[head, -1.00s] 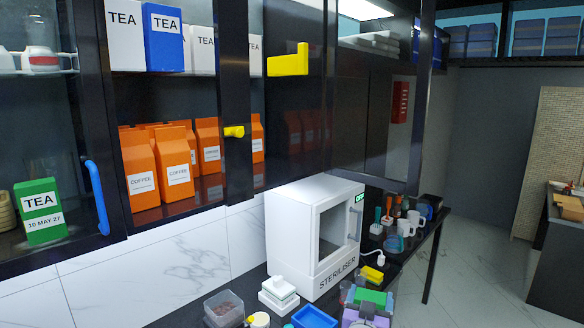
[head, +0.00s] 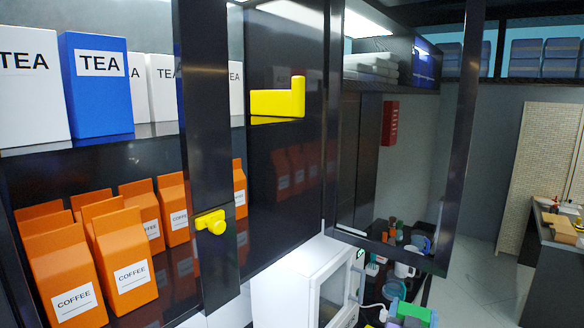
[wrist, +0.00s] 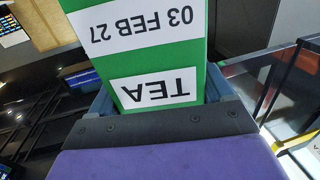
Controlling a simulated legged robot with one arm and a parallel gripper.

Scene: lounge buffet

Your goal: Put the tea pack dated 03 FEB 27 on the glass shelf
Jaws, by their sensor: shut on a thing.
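In the wrist view a green tea pack (wrist: 120,54) with white labels reads TEA and 03 FEB 27, upside down. My gripper (wrist: 160,98) is shut on it, with a blue-grey finger on each side. In the head view the green pack (head: 414,312) and purple parts of my gripper show small and cut off at the bottom edge. An upper cabinet shelf (head: 30,149) has a thin pale edge and bears white tea packs and a blue tea pack (head: 96,85). I cannot tell if it is the glass shelf.
Orange coffee packs (head: 122,260) stand on the lower shelf. Dark door frames with yellow handles (head: 278,102) cross the cabinet front. A framed panel (head: 395,150) juts out at right. The white steriliser (head: 290,285) stands below, with mugs behind it.

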